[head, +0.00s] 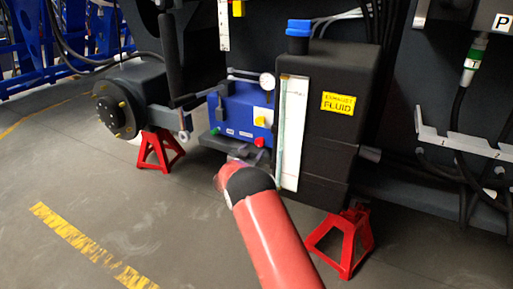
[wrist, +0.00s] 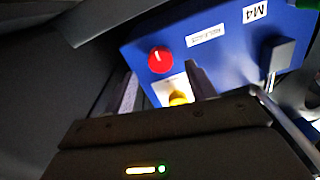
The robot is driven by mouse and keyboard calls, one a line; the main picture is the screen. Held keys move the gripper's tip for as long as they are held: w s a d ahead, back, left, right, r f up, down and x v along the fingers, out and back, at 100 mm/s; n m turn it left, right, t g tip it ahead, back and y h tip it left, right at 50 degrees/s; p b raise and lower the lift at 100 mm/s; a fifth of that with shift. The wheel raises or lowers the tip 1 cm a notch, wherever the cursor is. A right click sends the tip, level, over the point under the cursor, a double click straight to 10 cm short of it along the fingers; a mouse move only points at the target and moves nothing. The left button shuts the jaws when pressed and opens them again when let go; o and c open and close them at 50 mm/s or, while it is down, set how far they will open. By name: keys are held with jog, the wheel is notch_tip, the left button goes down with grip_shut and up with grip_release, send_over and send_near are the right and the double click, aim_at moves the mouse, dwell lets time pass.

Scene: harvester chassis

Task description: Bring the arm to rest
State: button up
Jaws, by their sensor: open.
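My red arm (head: 262,225) reaches up from the bottom middle of the head view toward the blue box (head: 232,108). It hides most of my gripper there. In the wrist view my gripper (wrist: 160,84) has its two dark fingers apart, with nothing seen held between them. The blue box (wrist: 225,50) fills the upper right there, with a red knob (wrist: 160,59) and a yellow knob (wrist: 179,98) on its face. The yellow knob lies close to the right finger and is partly hidden. I cannot tell whether they touch.
A black exhaust fluid tank (head: 340,135) with a blue cap (head: 299,28) stands right of the box. Red jack stands (head: 160,150) and (head: 343,240) support the chassis. A bracket (head: 470,140) and cables are at the right. Grey floor (head: 100,200) is clear at the left.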

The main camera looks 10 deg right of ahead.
jog(key=shift+v, duration=1.15)
